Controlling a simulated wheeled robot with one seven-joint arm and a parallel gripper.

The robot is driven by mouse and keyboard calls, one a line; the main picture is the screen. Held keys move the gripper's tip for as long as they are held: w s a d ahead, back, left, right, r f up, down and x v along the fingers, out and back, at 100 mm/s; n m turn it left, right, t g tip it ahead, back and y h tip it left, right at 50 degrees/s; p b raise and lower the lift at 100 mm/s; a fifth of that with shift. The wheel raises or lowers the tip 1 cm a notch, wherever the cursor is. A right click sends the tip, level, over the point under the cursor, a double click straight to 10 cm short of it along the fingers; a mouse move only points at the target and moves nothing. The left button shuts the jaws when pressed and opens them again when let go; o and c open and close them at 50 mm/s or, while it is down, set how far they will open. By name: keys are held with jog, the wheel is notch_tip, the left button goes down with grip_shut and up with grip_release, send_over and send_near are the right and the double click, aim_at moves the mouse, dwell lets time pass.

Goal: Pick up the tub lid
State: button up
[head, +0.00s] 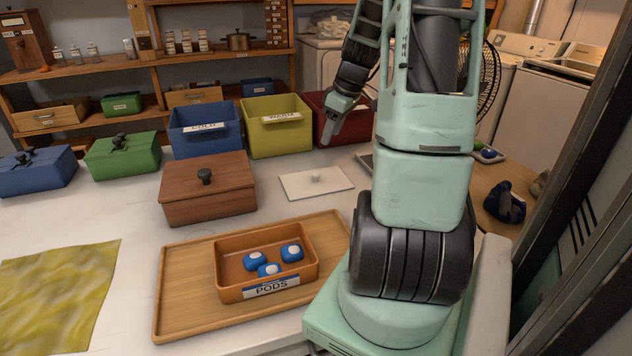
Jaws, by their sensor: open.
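I take this to be the tub lid. My gripper (330,136) hangs above and behind the lid, slightly to its right, in front of the dark red bin. It is apart from the lid, open, with nothing seen in it. I see it from the side, so the gap between its fingers is hard to make out. The tub holds several blue and white pods (268,270).
The tub stands on a wooden tray (178,298). A brown wooden box with a knob (207,188) is left of the lid. Blue (203,145), yellow (278,140) and dark red (358,127) bins line the back. A yellow cloth (60,295) lies front left.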

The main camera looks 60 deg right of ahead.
send_over(316, 172)
jog(key=s, duration=0.2)
jog(key=f, duration=0.7)
jog(key=shift+d+f, duration=0.2)
jog(key=shift+d, duration=0.05)
jog(key=shift+a+p+x, duration=0.15)
jog(key=shift+p+x, duration=0.2)
jog(key=shift+x, duration=0.95)
jog(key=shift+a+p+x, duration=0.1)
jog(key=shift+p+x, duration=0.25)
jog(key=shift+x, duration=0.95)
grip_shut()
